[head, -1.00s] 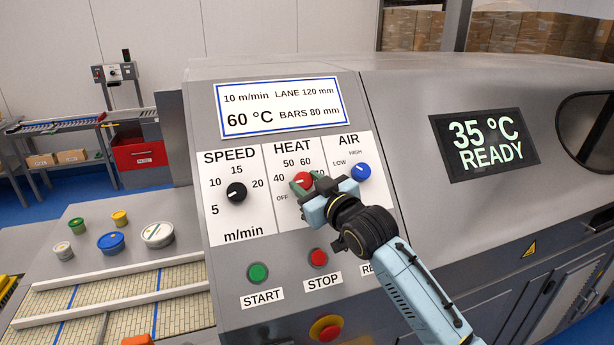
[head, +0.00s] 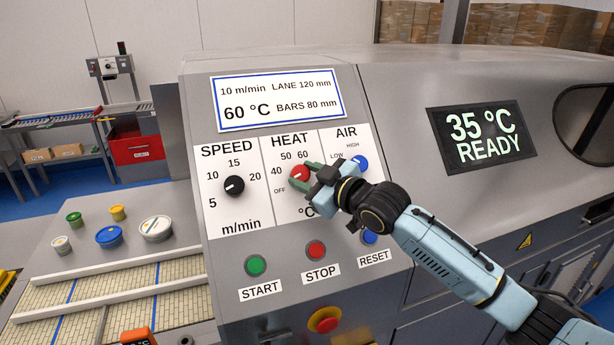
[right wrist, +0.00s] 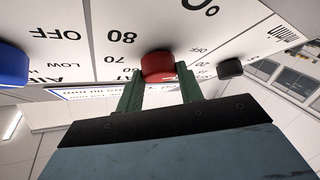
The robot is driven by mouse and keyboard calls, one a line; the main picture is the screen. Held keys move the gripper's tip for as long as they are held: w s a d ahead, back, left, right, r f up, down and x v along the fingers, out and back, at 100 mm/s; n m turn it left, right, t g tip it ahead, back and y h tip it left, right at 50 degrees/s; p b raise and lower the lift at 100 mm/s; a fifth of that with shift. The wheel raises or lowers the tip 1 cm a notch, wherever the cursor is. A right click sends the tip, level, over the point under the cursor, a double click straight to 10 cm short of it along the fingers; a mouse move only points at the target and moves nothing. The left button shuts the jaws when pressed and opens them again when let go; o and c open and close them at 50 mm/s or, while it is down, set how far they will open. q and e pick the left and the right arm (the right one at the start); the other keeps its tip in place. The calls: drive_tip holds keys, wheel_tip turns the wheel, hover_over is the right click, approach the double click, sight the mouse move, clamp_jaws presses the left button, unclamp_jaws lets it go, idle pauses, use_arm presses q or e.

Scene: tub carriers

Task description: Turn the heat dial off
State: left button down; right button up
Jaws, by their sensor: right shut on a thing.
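The red heat dial (head: 299,172) is on the white HEAT panel, with OFF at its lower left and 40, 50 and 60 around it. My right gripper (head: 303,177) has its green fingers on either side of the dial, shut on it. In the right wrist view the red dial (right wrist: 158,65) sits between the two green fingertips (right wrist: 160,84). The dial's pointer is too small and covered to read. The 70 and 80 marks are hidden by the gripper in the head view. My left gripper is not in view.
The black speed dial (head: 234,186) is left of the heat dial and the blue air dial (head: 360,162) close to its right. Below are the green start button (head: 255,265), red stop button (head: 316,249) and blue reset button (head: 370,237). The display (head: 482,138) reads 35 °C READY.

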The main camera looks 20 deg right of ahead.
drive_tip(key=o, duration=1)
drive_tip(key=shift+s, duration=0.1)
drive_tip(key=shift+s+d, duration=0.2)
drive_tip(key=shift+s, duration=0.05)
drive_tip(key=b+v, duration=0.3)
drive_tip(key=v, duration=0.9)
drive_tip(key=shift+s, duration=0.3)
drive_tip(key=shift+d+r, duration=0.1)
